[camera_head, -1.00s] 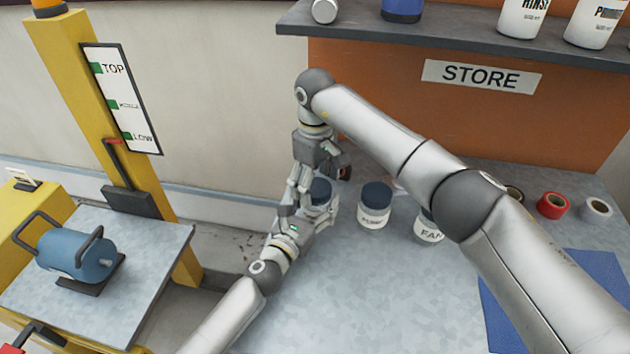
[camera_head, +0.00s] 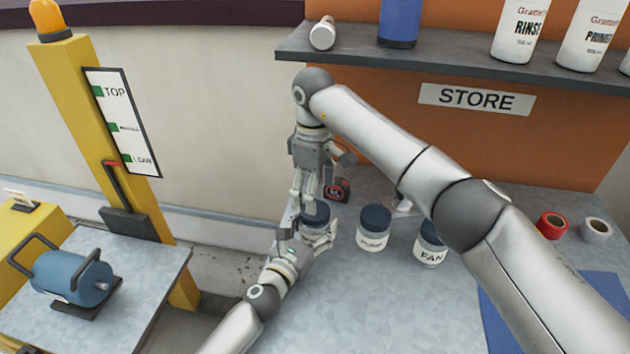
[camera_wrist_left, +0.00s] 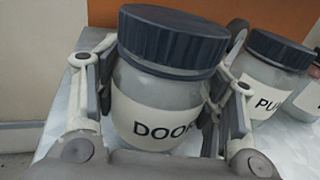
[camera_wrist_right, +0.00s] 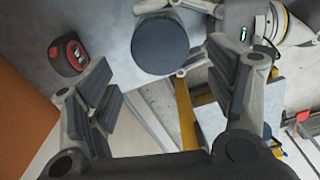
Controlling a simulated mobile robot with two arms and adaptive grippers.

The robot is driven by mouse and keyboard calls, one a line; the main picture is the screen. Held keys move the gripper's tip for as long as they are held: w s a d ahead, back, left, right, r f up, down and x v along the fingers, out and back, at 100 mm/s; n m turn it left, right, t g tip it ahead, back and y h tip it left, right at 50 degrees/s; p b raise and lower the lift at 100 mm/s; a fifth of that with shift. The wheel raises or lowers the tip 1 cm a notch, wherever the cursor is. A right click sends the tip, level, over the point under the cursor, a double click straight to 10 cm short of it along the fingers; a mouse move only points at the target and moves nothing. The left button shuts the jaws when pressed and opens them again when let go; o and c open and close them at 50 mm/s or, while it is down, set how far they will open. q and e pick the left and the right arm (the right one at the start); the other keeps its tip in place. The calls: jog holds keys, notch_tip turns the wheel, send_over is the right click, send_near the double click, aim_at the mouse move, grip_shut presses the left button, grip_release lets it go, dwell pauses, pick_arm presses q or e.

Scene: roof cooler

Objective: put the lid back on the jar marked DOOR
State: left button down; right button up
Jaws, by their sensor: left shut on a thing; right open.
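The jar marked DOOR (camera_wrist_left: 150,110) stands upright on the bench, a clear jar with a white label. Its dark blue lid (camera_wrist_left: 172,40) sits on its mouth; whether it is screwed tight I cannot tell. In the head view the jar (camera_head: 316,219) is partly hidden by my grippers. My left gripper (camera_head: 318,240) is shut around the jar's body, one finger on each side. My right gripper (camera_head: 308,198) is open above the jar, pointing down. In the right wrist view the round lid top (camera_wrist_right: 160,45) lies beyond the open fingers, with none seen gripping it.
A second lidded jar (camera_head: 373,230) and the FAN jar (camera_head: 430,245) stand to the right. A tape measure (camera_head: 338,190) lies behind. Red tape (camera_head: 552,225) and white tape (camera_head: 595,230) are further right. The STORE shelf (camera_head: 450,50) overhangs the back.

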jog(key=n, duration=0.7)
jog(key=shift+r, duration=0.2)
jog(key=n, duration=0.7)
jog(key=shift+r, duration=0.25)
jog(key=n, duration=0.7)
jog(key=shift+r, duration=0.2)
jog(key=n, duration=0.3)
jog(key=shift+r, duration=0.1)
jog(key=n, duration=0.5)
jog(key=shift+r, duration=0.1)
jog(key=n, duration=0.5)
jog(key=shift+r+n, duration=0.2)
jog(key=shift+n, duration=0.1)
jog(key=n, duration=0.7)
jog(key=shift+r, duration=0.15)
jog(key=n, duration=0.5)
jog(key=shift+d+r, duration=0.1)
jog(key=shift+r, duration=0.05)
jog(key=n, duration=0.5)
jog(key=shift+r, duration=0.15)
